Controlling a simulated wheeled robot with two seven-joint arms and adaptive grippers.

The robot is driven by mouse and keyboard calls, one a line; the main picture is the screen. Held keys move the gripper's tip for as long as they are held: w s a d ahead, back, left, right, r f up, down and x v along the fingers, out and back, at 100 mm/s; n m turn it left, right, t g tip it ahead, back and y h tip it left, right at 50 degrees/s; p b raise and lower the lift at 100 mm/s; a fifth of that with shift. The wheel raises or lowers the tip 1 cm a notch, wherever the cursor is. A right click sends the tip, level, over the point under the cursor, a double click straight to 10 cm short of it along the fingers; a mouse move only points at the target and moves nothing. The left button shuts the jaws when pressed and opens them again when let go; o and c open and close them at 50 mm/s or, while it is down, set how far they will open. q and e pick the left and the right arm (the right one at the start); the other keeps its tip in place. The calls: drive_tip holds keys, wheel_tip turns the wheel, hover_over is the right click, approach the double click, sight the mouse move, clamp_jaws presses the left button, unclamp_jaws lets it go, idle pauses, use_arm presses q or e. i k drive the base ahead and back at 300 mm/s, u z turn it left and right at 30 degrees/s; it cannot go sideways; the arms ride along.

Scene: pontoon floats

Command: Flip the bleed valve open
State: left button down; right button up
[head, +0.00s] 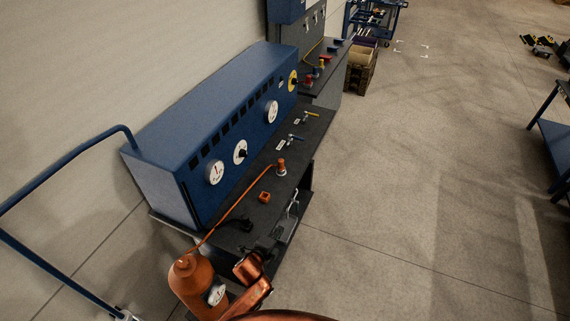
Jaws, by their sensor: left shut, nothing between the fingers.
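Two small lever valves stand on the dark bench top beside the blue gauge cabinet. One has a blue lever (296,137) and the other, farther off, a yellow lever (311,118). Each has a small white label beside it, too small to read, so I cannot tell which is the bleed valve. My left gripper (236,225) is dark, shut and empty over the near end of the bench, apart from both valves. Its copper-coloured arm comes up from the bottom edge. My right gripper is not in view.
The blue cabinet (200,120) carries white gauges and a black knob. An orange hose (237,207) runs from an orange cylinder (190,275) to a fitting (281,167) on the bench. An orange block (264,197) lies near the gripper.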

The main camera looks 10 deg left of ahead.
sight(290, 135)
drive_tip(key=u, duration=0.25)
drive_tip(key=i, duration=1.7)
drive_tip(key=z, duration=0.2)
